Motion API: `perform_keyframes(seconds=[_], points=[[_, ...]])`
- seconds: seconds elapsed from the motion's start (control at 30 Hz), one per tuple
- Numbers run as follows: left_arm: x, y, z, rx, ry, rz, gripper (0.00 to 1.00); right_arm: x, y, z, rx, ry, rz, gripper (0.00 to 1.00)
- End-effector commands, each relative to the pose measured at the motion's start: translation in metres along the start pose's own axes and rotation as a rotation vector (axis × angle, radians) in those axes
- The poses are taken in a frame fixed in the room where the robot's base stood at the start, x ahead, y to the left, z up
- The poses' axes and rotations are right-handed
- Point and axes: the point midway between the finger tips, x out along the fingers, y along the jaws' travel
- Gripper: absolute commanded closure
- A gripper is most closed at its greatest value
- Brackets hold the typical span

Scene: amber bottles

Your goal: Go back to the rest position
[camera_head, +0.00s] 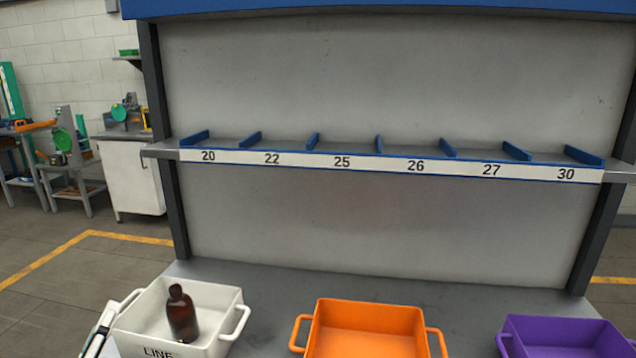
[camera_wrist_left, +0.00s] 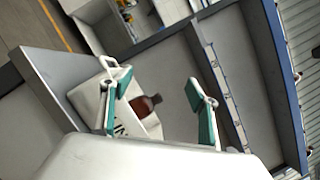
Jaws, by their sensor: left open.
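A dark amber bottle (camera_head: 182,315) stands inside the white bin (camera_head: 236,303) marked LINE, at the lower left of the head view. My left gripper (camera_head: 100,328) is partly visible at the bottom left, just left of the white bin. In the left wrist view the two teal-padded fingers of the gripper (camera_wrist_left: 157,84) are spread apart with nothing held between them. The bottle (camera_wrist_left: 147,105) shows beyond the fingers, in the white bin. My right gripper is in neither view.
An orange bin (camera_head: 369,310) and a purple bin (camera_head: 565,338) stand on the grey bench (camera_head: 280,283). An empty shelf (camera_head: 380,164) with blue dividers and number labels from 20 to 30 runs above. Workstations stand at the far left, across open floor.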

Motion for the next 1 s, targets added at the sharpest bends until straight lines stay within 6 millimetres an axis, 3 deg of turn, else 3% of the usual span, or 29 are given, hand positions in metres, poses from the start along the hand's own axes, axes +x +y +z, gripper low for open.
perform_keyframes(seconds=[0.17, 0.3, 0.4, 0.63, 1.0], points=[[-0.033, 0.046, -0.008, -0.395, -0.129, 0.276, 0.40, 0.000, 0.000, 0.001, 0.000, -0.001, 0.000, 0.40], [-0.073, 0.082, -0.037, -0.650, -0.199, 0.518, 0.40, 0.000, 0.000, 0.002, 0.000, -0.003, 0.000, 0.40], [-0.100, 0.098, -0.059, -0.768, -0.226, 0.662, 0.40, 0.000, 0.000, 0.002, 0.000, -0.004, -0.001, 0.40], [-0.148, 0.112, -0.099, -0.918, -0.250, 0.890, 0.40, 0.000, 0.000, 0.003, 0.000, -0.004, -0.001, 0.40], [-0.207, 0.113, -0.149, -1.043, -0.242, 1.148, 0.40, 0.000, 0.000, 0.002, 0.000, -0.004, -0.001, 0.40]])
